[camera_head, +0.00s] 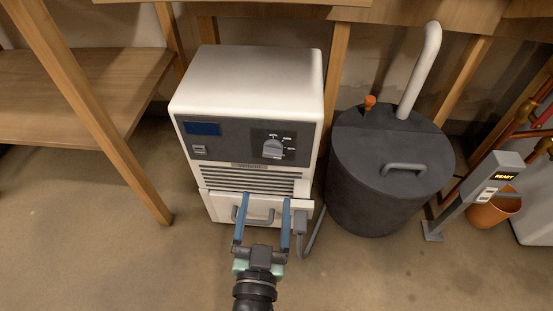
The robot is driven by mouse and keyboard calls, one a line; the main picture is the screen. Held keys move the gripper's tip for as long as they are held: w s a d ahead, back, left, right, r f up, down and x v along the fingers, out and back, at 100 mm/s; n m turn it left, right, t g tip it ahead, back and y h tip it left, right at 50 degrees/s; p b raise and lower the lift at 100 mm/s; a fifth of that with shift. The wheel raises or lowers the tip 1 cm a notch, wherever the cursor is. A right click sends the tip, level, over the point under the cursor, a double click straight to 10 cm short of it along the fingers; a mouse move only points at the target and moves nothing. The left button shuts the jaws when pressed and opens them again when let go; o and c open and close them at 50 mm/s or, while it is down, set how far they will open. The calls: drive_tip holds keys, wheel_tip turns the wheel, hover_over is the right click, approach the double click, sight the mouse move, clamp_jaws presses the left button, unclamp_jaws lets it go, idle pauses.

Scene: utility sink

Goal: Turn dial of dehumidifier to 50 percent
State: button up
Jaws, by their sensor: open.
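The white dehumidifier (247,84) stands on the floor in the middle of the view. Its dark front panel carries a grey dial (272,149) on the right, with small white marks around its upper and right sides; the marks are too small to read. My gripper (262,203) is open, with two blue fingers pointing up the picture. It appears in front of the lower front and its grey handle (258,216), below the dial in the picture. The fingers are apart from the dial and hold nothing; whether they touch the lower front I cannot tell.
A dark round tank (375,199) with a white pipe stands close on the right. A grey post (475,185) with a small display is further right. Wooden shelving (80,95) and a slanted leg are on the left. The floor in front is clear.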

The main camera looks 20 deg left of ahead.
sight(272, 157)
drive_tip(key=b+x, duration=0.1)
drive_tip(key=x, duration=1.1)
drive_tip(key=shift+w, duration=0.25)
clamp_jaws()
